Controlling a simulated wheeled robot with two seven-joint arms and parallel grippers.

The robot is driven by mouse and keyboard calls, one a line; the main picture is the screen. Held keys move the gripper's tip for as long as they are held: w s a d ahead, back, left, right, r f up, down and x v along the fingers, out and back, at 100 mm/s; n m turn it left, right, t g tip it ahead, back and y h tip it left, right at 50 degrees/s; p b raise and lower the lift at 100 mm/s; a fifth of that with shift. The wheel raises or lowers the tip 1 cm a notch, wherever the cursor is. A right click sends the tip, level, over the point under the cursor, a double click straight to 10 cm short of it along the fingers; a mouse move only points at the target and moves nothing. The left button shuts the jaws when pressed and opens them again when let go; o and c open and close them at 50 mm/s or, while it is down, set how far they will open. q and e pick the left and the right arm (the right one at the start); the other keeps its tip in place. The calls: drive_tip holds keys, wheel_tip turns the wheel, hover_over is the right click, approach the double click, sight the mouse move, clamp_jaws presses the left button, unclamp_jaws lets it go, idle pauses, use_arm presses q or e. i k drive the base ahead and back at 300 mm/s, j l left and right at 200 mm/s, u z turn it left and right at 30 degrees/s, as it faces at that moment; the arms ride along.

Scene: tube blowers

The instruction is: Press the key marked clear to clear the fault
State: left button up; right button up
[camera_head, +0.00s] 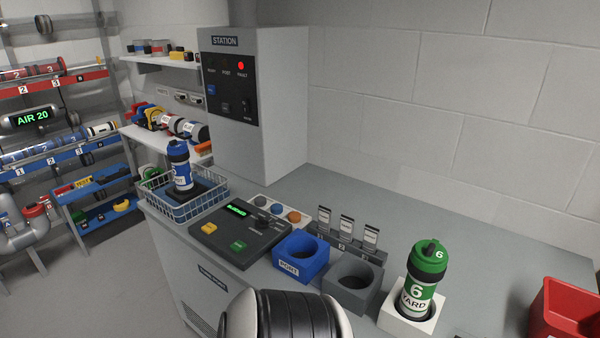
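The grey station box (262,110) stands against the wall. Its black panel (230,88) has a lit red light (241,66) under the word FAULT, a blue key (211,90) and other small dark controls. On the bench below it, a dark console (226,231) has a lit green display (236,210), a green key (238,245) and a yellow key (209,228). The lettering on the keys is too small to read, so I cannot tell which is marked clear. Neither of my grippers is in view.
A blue carrier (180,167) stands in a wire basket (153,196). A blue holder (300,258) and a grey holder (353,282) look empty. A green carrier (428,262) stands in a white holder (391,316). A red bin (565,312) is at right.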

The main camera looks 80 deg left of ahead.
sight(209, 227)
drive_tip(key=u, duration=0.5)
drive_tip(key=j+u, duration=0.1)
drive_tip(key=u, duration=0.4)
drive_tip(key=j+u, duration=0.1)
drive_tip(key=u, duration=1.4)
drive_tip(key=i+u, duration=0.1)
drive_tip(key=u, duration=0.4)
